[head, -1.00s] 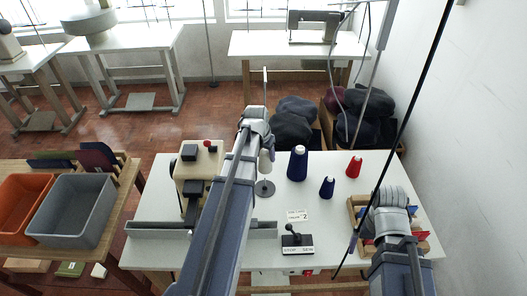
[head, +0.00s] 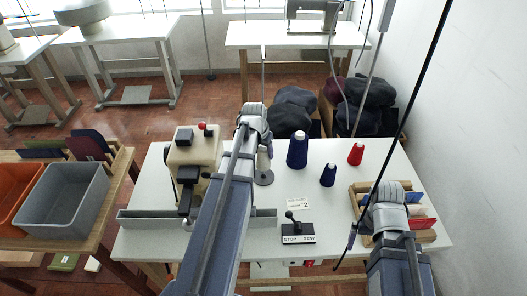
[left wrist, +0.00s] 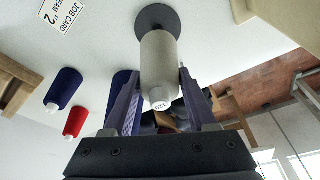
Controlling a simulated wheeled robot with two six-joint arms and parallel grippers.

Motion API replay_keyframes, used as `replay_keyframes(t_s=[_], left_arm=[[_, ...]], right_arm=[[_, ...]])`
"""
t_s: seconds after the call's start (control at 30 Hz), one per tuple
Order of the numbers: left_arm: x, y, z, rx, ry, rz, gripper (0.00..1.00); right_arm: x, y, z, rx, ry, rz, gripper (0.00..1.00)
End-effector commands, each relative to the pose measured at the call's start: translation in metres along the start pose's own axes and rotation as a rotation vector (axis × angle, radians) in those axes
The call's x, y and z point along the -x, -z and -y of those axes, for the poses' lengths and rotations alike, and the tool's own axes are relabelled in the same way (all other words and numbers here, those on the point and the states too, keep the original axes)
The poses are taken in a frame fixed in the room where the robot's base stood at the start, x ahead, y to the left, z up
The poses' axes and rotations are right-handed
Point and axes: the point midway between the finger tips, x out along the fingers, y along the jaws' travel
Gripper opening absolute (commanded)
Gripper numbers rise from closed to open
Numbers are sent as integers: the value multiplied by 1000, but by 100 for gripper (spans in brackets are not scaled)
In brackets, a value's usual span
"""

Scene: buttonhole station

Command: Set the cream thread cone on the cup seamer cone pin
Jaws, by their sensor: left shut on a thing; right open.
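The cream thread cone (left wrist: 160,62) shows close up in the left wrist view, its label end towards the camera. My left gripper (left wrist: 160,95) is shut on it, one finger on each side. The dark round base of the cone pin (left wrist: 158,18) lies directly beyond the cone's far end. In the head view the cone (head: 263,160) is upright over the pin base (head: 264,177), below my left gripper (head: 262,147). The pin's rod is hidden, and I cannot tell whether the cone rests on the base. My right gripper (head: 387,218) is open over a wooden rack (head: 412,238).
A large navy cone (head: 297,152), a small navy cone (head: 328,175) and a red cone (head: 356,154) stand right of the pin. The seamer machine (head: 190,165) is to its left. A stop/sew lever box (head: 298,230) and a job card (head: 298,204) lie in front.

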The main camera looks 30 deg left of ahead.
Motion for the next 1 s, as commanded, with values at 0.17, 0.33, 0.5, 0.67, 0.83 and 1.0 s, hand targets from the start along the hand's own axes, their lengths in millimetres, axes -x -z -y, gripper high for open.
replay_keyframes(t_s=[0.17,0.33,0.5,0.67,0.83,1.0], left_arm=[[-17,-5,0,0,0,0,0],[-30,-8,0,0,0,0,0],[-41,-11,0,0,0,0,0],[-46,-13,0,0,0,0,0],[-47,-13,0,0,0,0,0],[-46,-13,0,0,0,0,0]], right_arm=[[-18,1,2,0,0,0,96],[-31,2,3,0,0,0,96],[-42,2,4,0,0,0,96],[-48,3,5,0,0,0,96],[-48,3,5,0,0,0,96],[-48,3,5,0,0,0,96]])
